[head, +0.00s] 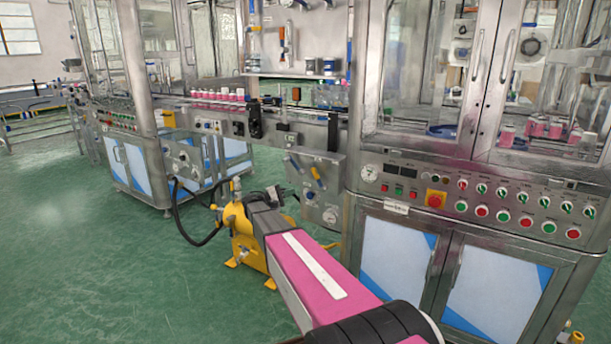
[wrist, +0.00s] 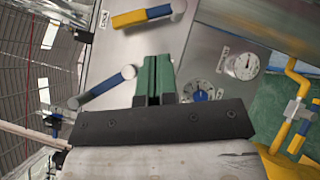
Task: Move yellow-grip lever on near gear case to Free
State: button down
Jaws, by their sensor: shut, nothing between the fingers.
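The near gear case (head: 321,205) is a grey metal panel in the middle of the head view, and it fills much of the wrist view (wrist: 110,52). Its yellow-grip lever (head: 317,174), yellow with a blue section, shows at the top of the wrist view (wrist: 130,19), lying slanted. My gripper (wrist: 155,60) has green fingers pressed together with nothing between them. It is in front of the panel, below the yellow grip in the wrist view and apart from it. The lever's position label is too small to read.
Yellow piping (wrist: 292,80) is at the far right. A cabinet with buttons (head: 480,200) stands right of the case.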

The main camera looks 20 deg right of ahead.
aim_at(313, 169)
jog(key=w+r+h, duration=0.2)
jog(key=w+r, duration=0.1)
jog(key=x, duration=0.8)
jog(key=shift+d+r, duration=0.3)
jog(key=shift+r, duration=0.05)
jog(key=shift+r, duration=0.1)
jog(key=shift+s+d+r+m+g+y, duration=0.3)
jog(key=shift+s+r+m+y, duration=0.15)
jog(key=shift+m, duration=0.3)
jog(key=shift+s+d+r+m+g+y, duration=0.35)
jog(key=shift+s+r+m+y, duration=0.15)
jog(key=shift+m, duration=0.25)
jog(key=s+d+m+y, duration=0.1)
jog(key=s+r+m+y, duration=0.1)
jog(key=shift+d+r+m+y, duration=0.1)
jog(key=shift+d+m+y, duration=0.25)
jog(key=shift+d+m, duration=0.05)
jog(key=shift+s+d+m+t+y, duration=0.35)
jog(key=shift+s+d+m+y, duration=0.35)
jog(key=shift+s, duration=0.2)
jog(key=shift+s+d+m+t+y, duration=0.3)
jog(key=shift+s+d+m+y, duration=0.4)
jog(key=shift+s, duration=0.25)
jog(key=shift+d, duration=0.1)
